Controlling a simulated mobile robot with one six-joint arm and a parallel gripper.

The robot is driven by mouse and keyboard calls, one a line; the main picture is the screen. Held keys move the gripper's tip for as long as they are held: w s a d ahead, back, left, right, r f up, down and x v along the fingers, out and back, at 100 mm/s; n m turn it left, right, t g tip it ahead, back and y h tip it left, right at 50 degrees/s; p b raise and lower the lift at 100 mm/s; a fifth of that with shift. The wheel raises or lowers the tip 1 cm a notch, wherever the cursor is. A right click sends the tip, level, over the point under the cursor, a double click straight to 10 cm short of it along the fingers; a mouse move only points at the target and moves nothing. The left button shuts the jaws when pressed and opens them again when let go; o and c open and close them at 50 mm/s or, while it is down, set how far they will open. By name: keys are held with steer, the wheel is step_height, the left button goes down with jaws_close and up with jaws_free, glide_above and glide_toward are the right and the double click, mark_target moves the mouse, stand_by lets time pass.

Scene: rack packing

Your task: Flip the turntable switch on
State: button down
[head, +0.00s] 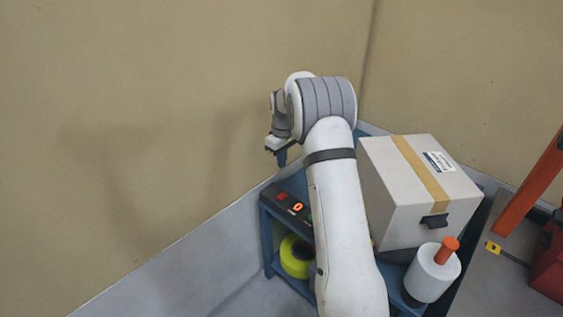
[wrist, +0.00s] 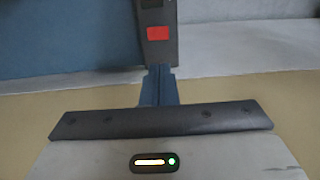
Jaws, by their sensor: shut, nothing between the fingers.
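A dark control panel (head: 290,212) sits on the left corner of the blue stand, with a red switch (head: 281,196) and a lit orange display (head: 297,206). My gripper (head: 281,160) points down above the panel, apart from it, with its fingers shut and empty. In the wrist view the closed blue fingertips (wrist: 158,76) show just below the panel (wrist: 161,54) and its red switch (wrist: 158,33). I cannot tell which way the switch is set. No turntable plate can be made out; my arm and the carton hide much of the stand's top.
A taped carton (head: 385,195) rests on the blue stand (head: 267,238), right of my arm. A white roll with an orange top (head: 428,275) stands in front of it. A yellow-green roll (head: 295,262) lies on the lower level. Walls stand close behind; an orange-red frame (head: 530,185) is at right.

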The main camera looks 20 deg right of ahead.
steer(key=s+a+r+m+t, duration=0.1)
steer(key=s+a+r+m, duration=0.25)
steer(key=s+r, duration=1.2)
steer(key=s+a+f+m+t, duration=0.1)
steer(key=s+a+m, duration=0.1)
steer(key=s, duration=2.1)
steer(key=shift+s+f+m, duration=0.15)
steer(key=shift+f+m, duration=0.05)
steer(key=shift+m, duration=0.15)
steer(key=shift+s, duration=0.1)
